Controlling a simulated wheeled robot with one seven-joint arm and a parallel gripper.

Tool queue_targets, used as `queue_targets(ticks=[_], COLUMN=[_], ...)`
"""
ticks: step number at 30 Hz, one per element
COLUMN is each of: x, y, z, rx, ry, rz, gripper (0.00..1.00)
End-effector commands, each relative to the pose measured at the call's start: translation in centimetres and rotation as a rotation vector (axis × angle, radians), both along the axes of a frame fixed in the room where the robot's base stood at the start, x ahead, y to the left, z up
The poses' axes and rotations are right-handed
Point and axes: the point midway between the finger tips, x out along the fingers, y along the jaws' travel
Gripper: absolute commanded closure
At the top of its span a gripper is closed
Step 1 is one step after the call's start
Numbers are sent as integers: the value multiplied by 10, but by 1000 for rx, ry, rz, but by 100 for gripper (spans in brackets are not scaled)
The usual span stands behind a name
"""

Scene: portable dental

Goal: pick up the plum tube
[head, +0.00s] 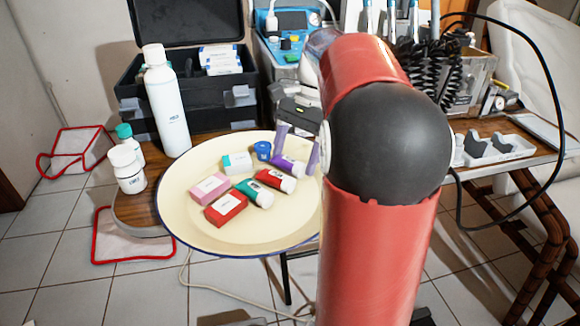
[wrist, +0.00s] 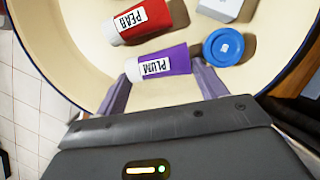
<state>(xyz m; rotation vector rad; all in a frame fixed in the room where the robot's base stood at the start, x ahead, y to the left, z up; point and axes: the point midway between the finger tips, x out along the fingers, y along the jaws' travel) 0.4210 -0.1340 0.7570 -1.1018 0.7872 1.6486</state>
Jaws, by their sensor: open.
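The plum tube (wrist: 168,63) is purple with a white cap and a label reading PLUM. It lies in a round cream dish with a blue rim (head: 183,232). In the head view the plum tube (head: 287,167) is at the dish's right side, partly hidden by my gripper and arm. My gripper (wrist: 158,82) is open, with one finger near the white cap end and the other near the purple far end. The tube lies between or just ahead of the fingertips; I cannot tell which. My gripper (head: 297,155) shows over the dish in the head view.
Beside the plum tube are a red PEAR tube (wrist: 150,18) and a blue round tub (wrist: 223,47). The dish also holds a teal tube (head: 252,193), a red box (head: 226,208), a pink box (head: 210,188) and a white box (head: 238,162). A tall white bottle (head: 167,105) stands behind left.

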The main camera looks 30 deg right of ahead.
Motion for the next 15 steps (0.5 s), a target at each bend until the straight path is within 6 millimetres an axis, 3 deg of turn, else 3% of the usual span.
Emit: queue_targets(ticks=[4,11,15], x=[0,0,0], y=[0,0,0], z=[0,1,1], rx=[0,0,0], ry=[0,0,0], rz=[0,0,0], gripper=[29,57,57])
